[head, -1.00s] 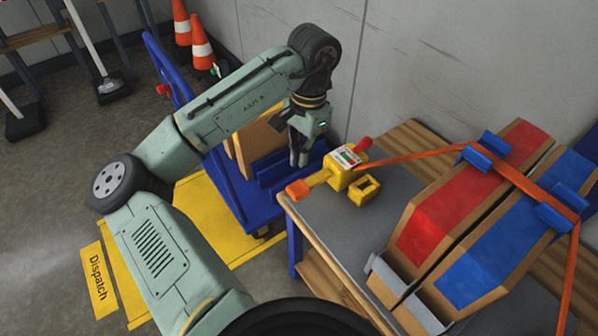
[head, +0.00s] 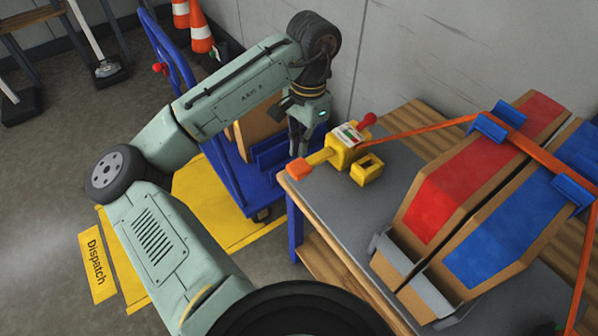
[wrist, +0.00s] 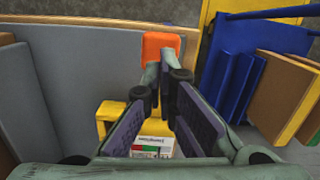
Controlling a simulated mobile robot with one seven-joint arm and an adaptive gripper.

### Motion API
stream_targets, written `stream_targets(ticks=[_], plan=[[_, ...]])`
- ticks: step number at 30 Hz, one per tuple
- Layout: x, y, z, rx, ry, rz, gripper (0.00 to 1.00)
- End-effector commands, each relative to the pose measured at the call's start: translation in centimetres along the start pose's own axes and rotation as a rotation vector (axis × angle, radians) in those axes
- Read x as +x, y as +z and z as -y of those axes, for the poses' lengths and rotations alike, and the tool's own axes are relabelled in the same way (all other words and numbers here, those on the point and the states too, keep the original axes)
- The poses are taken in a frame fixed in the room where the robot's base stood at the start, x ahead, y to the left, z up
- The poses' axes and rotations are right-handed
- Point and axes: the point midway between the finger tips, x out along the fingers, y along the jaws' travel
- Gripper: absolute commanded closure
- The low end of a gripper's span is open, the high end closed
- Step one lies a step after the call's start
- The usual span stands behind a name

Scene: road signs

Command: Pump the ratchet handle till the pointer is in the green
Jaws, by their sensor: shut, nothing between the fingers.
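The yellow ratchet (head: 345,150) sits on the grey-topped bench. Its handle (head: 318,159) points left and ends in an orange grip (head: 298,169) by the bench's left corner. The small gauge (head: 349,134) on top has white, red and green parts; its pointer is too small to read. My gripper (head: 299,153) is shut and empty, fingers pointing down just behind the orange grip in the head view. In the wrist view my fingertips (wrist: 164,68) overlap the near edge of the grip (wrist: 161,44); I cannot tell whether they touch. The gauge (wrist: 151,147) shows between the fingers.
An orange strap (head: 420,138) runs from the ratchet over red (head: 455,185) and blue (head: 505,230) sign panels on the bench (head: 335,205). A red knob (head: 367,120) stands behind the gauge. A blue cart (head: 235,190) stands left of the bench. Cones stand farther back.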

Motion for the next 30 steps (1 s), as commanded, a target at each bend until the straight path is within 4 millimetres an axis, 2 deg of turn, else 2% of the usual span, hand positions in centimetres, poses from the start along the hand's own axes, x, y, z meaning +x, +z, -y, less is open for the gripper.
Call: stream_targets(ticks=[1, 6, 22, 26, 30], plan=[[1.4, -0.1, 0.0, 0.0, -0.001, 0.0, 1.0], [3.0, 0.0, 0.0, 0.0, 0.0, 0.0, 1.0], [3.5, 0.0, 0.0, 0.0, 0.001, 0.0, 1.0], [4.3, -0.1, 0.0, 0.0, 0.002, 0.0, 1.0], [6.0, -0.2, -0.1, 0.001, 0.004, 0.0, 1.0]])
